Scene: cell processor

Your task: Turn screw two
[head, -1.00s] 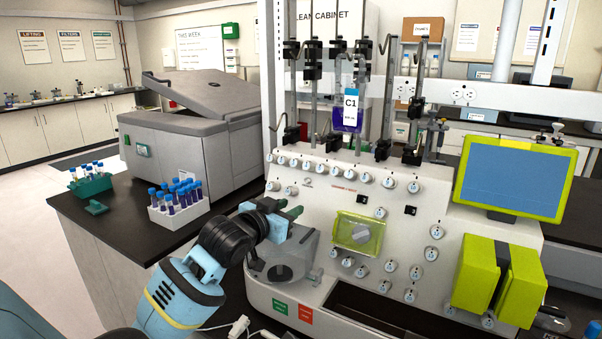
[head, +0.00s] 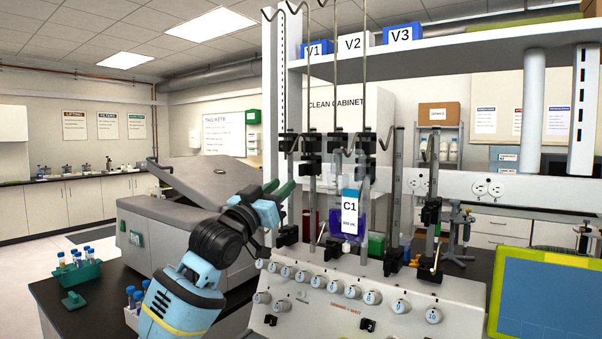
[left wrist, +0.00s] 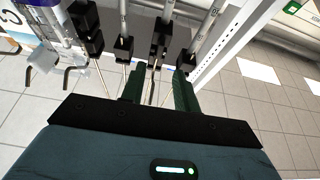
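My left gripper (head: 279,188), with dark green fingers, is raised in front of the left metal poles of the cell processor (head: 330,315). In the left wrist view, its two fingers (left wrist: 158,92) stand apart, with thin rods and black clamps (left wrist: 158,48) beyond them. I cannot tell whether any rod lies between the fingers. Black clamps (head: 312,143) sit on the poles at upper and lower heights. Small numbered round knobs (head: 352,292) line the processor's front. I cannot tell which part is screw two. My right gripper is out of view.
A bag labelled C1 (head: 350,212) hangs among the poles. A grey centrifuge-like box (head: 180,235) and a green tube rack (head: 77,274) stand at left. A yellow-green framed screen (head: 545,295) is at right. A shelf (head: 450,47) with labelled bins runs above.

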